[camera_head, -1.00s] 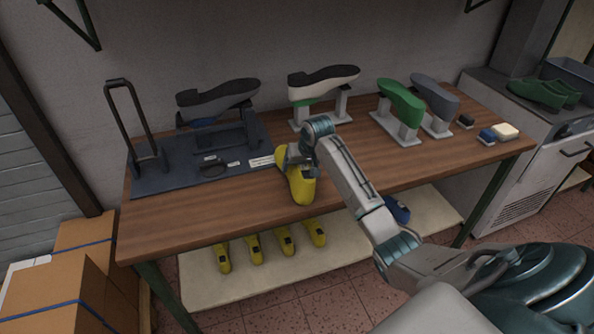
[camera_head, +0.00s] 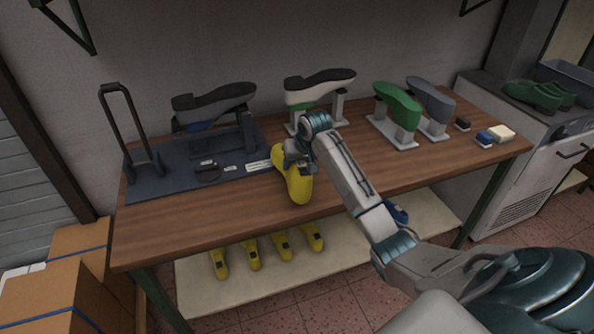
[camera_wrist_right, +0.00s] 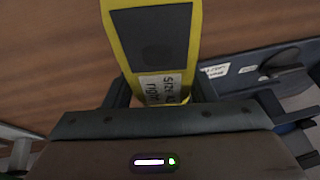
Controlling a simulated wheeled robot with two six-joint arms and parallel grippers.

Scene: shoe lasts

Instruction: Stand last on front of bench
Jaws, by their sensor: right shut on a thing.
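A yellow last (camera_head: 297,181) is held by my right gripper (camera_head: 292,158) at the front of the wooden bench (camera_head: 215,220), near its middle. In the right wrist view the yellow last (camera_wrist_right: 195,50) sits between the fingers of my right gripper (camera_wrist_right: 160,100), showing a dark patch and a white label reading "size" and "right". My left gripper is not in view.
Several yellow lasts (camera_head: 252,254) lie on the lower shelf (camera_head: 330,260). A dark mat (camera_head: 150,188) with a black stand is at the left. Shoe forms on stands, one green (camera_head: 397,104), line the back. The front left of the bench is clear.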

